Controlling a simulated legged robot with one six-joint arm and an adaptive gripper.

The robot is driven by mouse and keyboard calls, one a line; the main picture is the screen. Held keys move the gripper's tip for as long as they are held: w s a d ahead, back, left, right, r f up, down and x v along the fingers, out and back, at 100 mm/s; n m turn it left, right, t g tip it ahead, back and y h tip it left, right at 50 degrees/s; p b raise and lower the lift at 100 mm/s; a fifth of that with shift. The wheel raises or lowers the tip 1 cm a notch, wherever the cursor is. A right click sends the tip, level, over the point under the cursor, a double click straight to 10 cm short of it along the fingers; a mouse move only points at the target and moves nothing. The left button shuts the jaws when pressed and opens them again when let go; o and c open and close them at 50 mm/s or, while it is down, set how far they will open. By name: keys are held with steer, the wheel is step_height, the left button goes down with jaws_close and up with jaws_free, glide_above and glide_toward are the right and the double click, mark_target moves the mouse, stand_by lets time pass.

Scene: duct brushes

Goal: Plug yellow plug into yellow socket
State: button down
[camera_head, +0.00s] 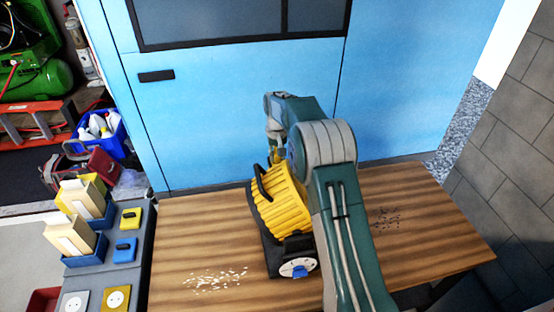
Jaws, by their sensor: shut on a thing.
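My gripper (275,148) points down above the back of the yellow vacuum-like machine (280,209), partly hidden by my arm. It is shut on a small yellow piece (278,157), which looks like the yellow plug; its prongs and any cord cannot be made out. The yellow socket (117,298) is a square plate with a round white face, at the lower left on the grey bench. It is well apart from my gripper, and nothing is seen in it.
A white socket (74,302) lies beside the yellow one. Yellow (131,217) and blue (125,250) plates with dark tops and blue boxes (84,251) share the grey bench (101,271). White bits (215,281) litter the wooden surface (190,240). A blue cabinet (230,110) stands behind.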

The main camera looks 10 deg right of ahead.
steer(key=shift+r, duration=0.25)
step_height(320, 180, up, 2)
steer(key=shift+r, duration=0.15)
steer(key=s+a+r, duration=0.1)
steer(key=s+r, duration=0.2)
steer(key=s, duration=0.1)
steer(key=s+a+r, duration=0.1)
steer(key=s+r, duration=0.2)
steer(key=s, duration=0.1)
steer(key=s+r, duration=0.3)
steer(key=s, duration=0.1)
steer(key=shift+s+a+r, duration=0.2)
steer(key=shift+a+r, duration=0.1)
steer(key=shift+a, duration=0.1)
steer(key=shift+s+a+r, duration=0.15)
steer(key=shift+s+r, duration=0.15)
steer(key=shift+s, duration=0.35)
steer(key=shift+s, duration=0.1)
